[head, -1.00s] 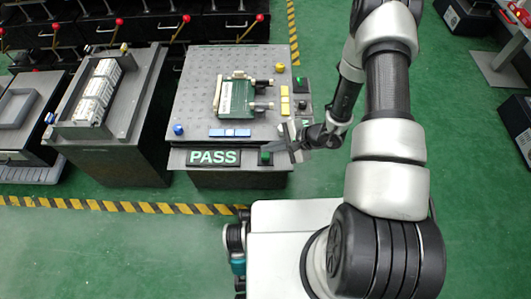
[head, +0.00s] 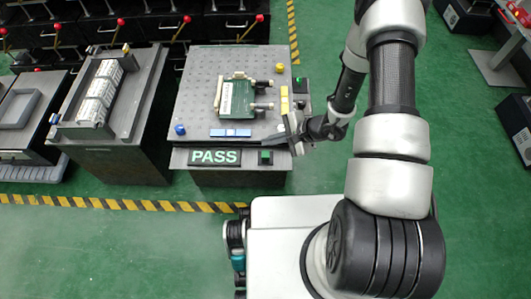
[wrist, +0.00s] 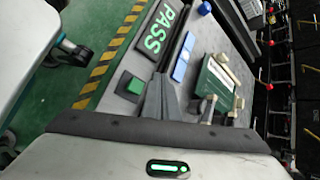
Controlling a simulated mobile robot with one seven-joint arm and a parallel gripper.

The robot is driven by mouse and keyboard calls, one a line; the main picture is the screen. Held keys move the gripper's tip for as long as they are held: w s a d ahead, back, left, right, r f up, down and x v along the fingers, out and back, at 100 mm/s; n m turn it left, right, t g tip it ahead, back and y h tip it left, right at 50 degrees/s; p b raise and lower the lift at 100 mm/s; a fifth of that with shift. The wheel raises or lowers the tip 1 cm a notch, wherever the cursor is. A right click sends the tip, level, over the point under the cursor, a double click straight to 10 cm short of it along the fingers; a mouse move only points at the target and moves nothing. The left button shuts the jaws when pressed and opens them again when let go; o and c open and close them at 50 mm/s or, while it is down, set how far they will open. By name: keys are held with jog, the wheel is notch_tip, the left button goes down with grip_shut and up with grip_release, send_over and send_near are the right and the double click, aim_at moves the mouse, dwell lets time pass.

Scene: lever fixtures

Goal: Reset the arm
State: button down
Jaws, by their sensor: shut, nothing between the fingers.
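My arm reaches from the base at the bottom right up and over to the right front edge of the grey test table (head: 195,85). My gripper (head: 293,135) is at that edge, right of the green button and the PASS sign (head: 214,157). In the wrist view the gripper's fingers (wrist: 160,98) are together with nothing between them. A green board with connectors (head: 237,98) lies on the table, left of the gripper and apart from it. It also shows in the wrist view (wrist: 216,85).
A grey stand with a tray of white blocks (head: 98,92) is to the left. Blue (head: 231,132) and yellow (head: 284,101) blocks sit on the table. A row of red-knobbed levers (head: 186,19) lines the back. The green floor at the right is clear near my arm.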

jog(key=shift+r, duration=0.1)
notch_tip(320, 180, up, 26)
jog(key=s+a+r+n+g, duration=0.1)
jog(key=s+a+n+g, duration=0.1)
jog(key=n, duration=0.6)
jog(key=s+d+r+n+t+h, duration=0.2)
jog(key=s+d+r+n+h, duration=0.15)
jog(key=s+d+r, duration=0.45)
jog(key=s+d+r+n+t+h, duration=0.2)
jog(key=s+d+r+h, duration=0.35)
jog(key=r, duration=0.45)
notch_tip(320, 180, up, 24)
jog(key=p, duration=2.4)
jog(key=shift+s, duration=0.35)
jog(key=shift+a+m, duration=0.15)
jog(key=shift+m, duration=0.1)
